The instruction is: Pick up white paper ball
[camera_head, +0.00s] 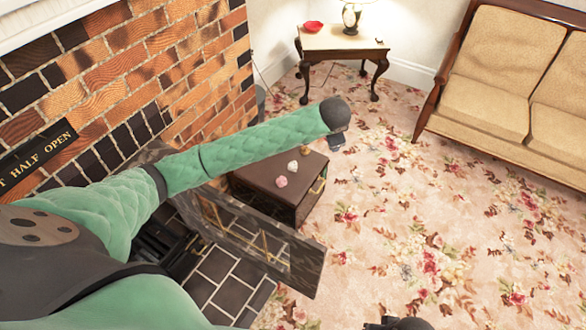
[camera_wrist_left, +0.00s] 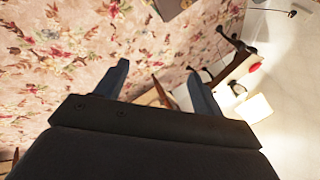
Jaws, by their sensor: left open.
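A small white paper ball (camera_head: 292,166) rests on top of a low brown box (camera_head: 262,190) beside the brick fireplace. My left arm reaches across from the left, with my left gripper (camera_head: 337,139) above and to the right of the box, apart from the balls. In the left wrist view the left gripper (camera_wrist_left: 158,82) has its fingers spread with nothing between them. A dark part at the bottom edge (camera_head: 397,323) looks like my right gripper; its jaws are not clear.
A dark panel (camera_head: 275,250) stands in front of the box over the tiled hearth (camera_head: 228,282). A side table (camera_head: 342,42) with a red bowl (camera_head: 314,26) and a lamp (camera_head: 351,17) stands at the back. A beige sofa (camera_head: 490,95) is at the right. The floral carpet (camera_head: 420,220) has clear room.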

